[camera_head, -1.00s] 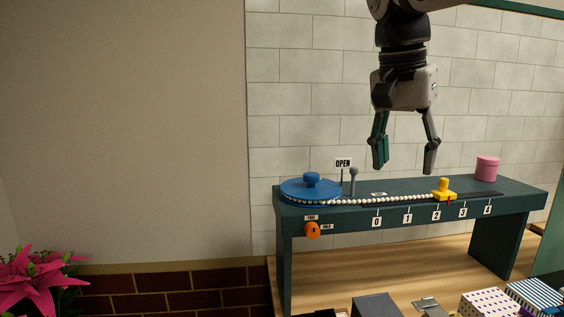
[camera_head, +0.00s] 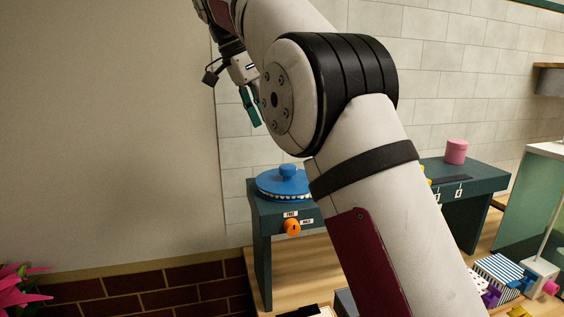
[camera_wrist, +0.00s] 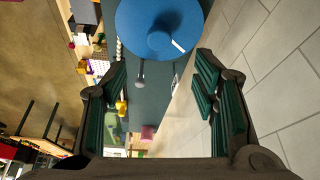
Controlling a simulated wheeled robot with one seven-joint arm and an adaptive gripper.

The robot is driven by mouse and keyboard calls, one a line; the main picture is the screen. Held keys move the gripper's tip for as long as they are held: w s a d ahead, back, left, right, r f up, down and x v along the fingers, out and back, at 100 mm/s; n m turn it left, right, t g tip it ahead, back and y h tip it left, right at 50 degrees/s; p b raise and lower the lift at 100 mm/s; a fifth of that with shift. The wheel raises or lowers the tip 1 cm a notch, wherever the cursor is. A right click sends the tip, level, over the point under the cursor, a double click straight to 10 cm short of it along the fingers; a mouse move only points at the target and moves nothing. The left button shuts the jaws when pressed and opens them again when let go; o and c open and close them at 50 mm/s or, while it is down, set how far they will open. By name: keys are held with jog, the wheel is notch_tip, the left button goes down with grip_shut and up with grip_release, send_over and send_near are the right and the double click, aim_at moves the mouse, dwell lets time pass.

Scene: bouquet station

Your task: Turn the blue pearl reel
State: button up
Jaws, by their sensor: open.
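The blue pearl reel (camera_head: 280,183) is a flat disc with a raised blue knob (camera_head: 287,171), on the left end of the dark teal bench (camera_head: 256,212). White pearls show along its front edge. In the wrist view the reel (camera_wrist: 140,32) lies at the top, ahead of the fingertips. My gripper (camera_wrist: 160,75) is open and empty, its teal pads wide apart. In the head view it hangs above the reel and a little to its left, partly hidden by my arm. An orange knob (camera_head: 292,227) is on the bench front. My arm hides the bench's middle.
A pink cylinder (camera_head: 456,152) stands at the bench's right end. A grey-knobbed lever (camera_wrist: 139,80) stands beside the reel. The yellow slider (camera_wrist: 121,107) is farther along. A striped box (camera_head: 497,272) and other small items lie at lower right.

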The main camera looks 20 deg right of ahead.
aim_at(287, 167)
jog(key=p+x, duration=0.2)
jog(key=x, duration=1)
jog(key=shift+s+f, duration=0.1)
jog(key=shift+f, duration=0.05)
grip_shut()
